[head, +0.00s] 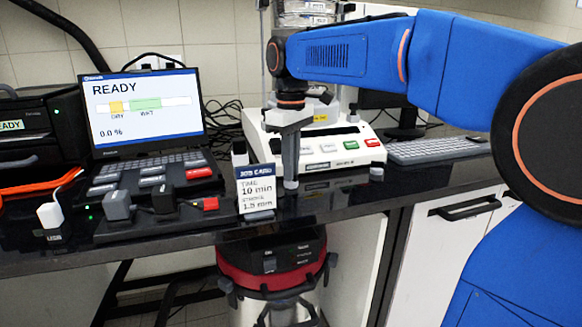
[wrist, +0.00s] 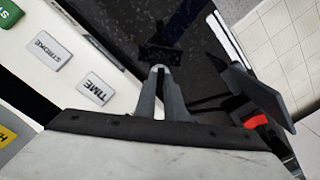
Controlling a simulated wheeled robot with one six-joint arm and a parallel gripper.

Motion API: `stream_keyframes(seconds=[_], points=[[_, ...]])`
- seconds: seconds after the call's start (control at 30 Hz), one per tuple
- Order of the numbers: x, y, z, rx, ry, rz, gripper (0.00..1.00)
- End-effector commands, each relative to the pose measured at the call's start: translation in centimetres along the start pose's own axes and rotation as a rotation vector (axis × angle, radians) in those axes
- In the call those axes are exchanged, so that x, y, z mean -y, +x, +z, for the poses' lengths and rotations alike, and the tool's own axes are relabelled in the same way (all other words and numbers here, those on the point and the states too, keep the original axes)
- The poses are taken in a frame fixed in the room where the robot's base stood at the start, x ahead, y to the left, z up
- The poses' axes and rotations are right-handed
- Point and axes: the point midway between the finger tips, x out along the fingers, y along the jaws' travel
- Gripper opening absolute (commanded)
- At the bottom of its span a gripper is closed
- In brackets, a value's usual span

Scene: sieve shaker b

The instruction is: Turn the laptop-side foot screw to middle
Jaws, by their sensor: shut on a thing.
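The sieve shaker (head: 262,125) is a white-and-black machine on the dark bench, right of the laptop (head: 140,115). My gripper (head: 290,184) points down at the shaker's front corner on the laptop side. Its fingers are close together, low near the bench top, and shut on the laptop-side foot screw, which the fingers hide almost wholly. The wrist view shows the narrow fingertips (wrist: 158,72) together, with a small dark piece (wrist: 160,52) just beyond them. The screw's turn position cannot be read. The other front foot screw (head: 376,173) stands free at the right corner.
A job card (head: 256,190) stands close left of my gripper; its dark panel also shows in the wrist view (wrist: 262,92). A keyboard (head: 437,149) is at right. A red-black vacuum (head: 272,275) stands below the bench edge.

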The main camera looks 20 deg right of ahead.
Motion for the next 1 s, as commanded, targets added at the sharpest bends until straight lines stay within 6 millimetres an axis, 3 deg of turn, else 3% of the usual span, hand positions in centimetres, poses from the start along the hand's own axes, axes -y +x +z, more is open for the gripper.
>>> stream_keyframes(seconds=[0.5, 1.0], points=[[-0.02, -0.04, -0.01, -0.001, 0.456, 0.001, 0.0], [-0.03, -0.05, -0.02, -0.002, 0.67, 0.001, 0.0]])
